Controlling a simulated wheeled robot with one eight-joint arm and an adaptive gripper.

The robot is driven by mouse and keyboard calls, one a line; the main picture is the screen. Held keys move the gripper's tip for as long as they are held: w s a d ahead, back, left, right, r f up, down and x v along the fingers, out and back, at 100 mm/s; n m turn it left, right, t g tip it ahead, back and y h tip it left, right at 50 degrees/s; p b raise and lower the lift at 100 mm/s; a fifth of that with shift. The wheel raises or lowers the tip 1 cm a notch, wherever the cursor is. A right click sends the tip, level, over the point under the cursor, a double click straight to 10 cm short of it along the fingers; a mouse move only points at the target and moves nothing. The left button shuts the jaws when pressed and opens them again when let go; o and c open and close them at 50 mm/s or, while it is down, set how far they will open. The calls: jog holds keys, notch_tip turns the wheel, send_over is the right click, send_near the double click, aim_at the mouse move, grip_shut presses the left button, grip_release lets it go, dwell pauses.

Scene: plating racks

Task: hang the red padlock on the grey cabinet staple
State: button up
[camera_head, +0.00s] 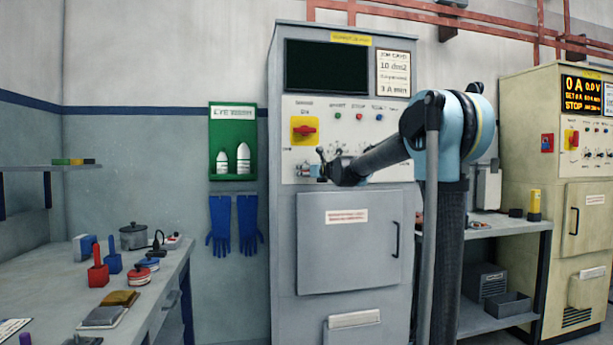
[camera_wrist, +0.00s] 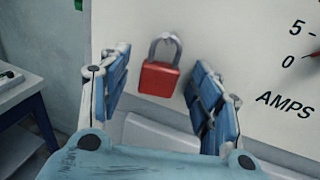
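A red padlock (camera_wrist: 160,79) with a grey shackle shows in the wrist view, upright in front of the pale panel. My gripper (camera_wrist: 163,88) is open, with one blue-padded finger on each side of the padlock and a narrow gap visible at both sides. In the head view my gripper (camera_head: 322,167) is at the lower left of the control panel on the grey cabinet (camera_head: 284,225). The padlock cannot be made out there. The staple is not clearly visible, and I cannot tell whether the shackle is through it.
A red rotary switch (camera_head: 304,130) on a yellow plate sits just above my gripper. The cabinet door (camera_head: 345,255) is below. A beige cabinet (camera_head: 540,125) stands at right.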

jog(key=shift+s+d, duration=0.1)
jog(key=v, duration=1.1)
jog(key=shift+s+d, duration=0.2)
jog(key=shift+s, duration=0.1)
jog(key=s+d+f+n+g+h, duration=0.15)
jog(key=s+f+n+g, duration=0.25)
jog(key=s+f+n, duration=0.6)
jog(key=s+d+f+n+g, duration=0.3)
jog(key=s+f+n, duration=0.6)
jog(key=s+f, duration=0.35)
jog(key=s+d+f+n+g+h, duration=0.3)
jog(key=s+d+f+n, duration=0.2)
jog(key=s+d+f, duration=0.3)
jog(key=s+d+f+n+g+h, duration=0.2)
jog(key=s+d+f+n+h, duration=0.2)
jog(key=s+f, duration=1)
jog(key=d+n, duration=0.2)
jog(key=d, duration=0.2)
jog(key=shift+f+g, duration=0.3)
jog(key=shift+g, duration=0.1)
jog(key=shift+w+h, duration=0.1)
jog(key=shift+h, duration=0.15)
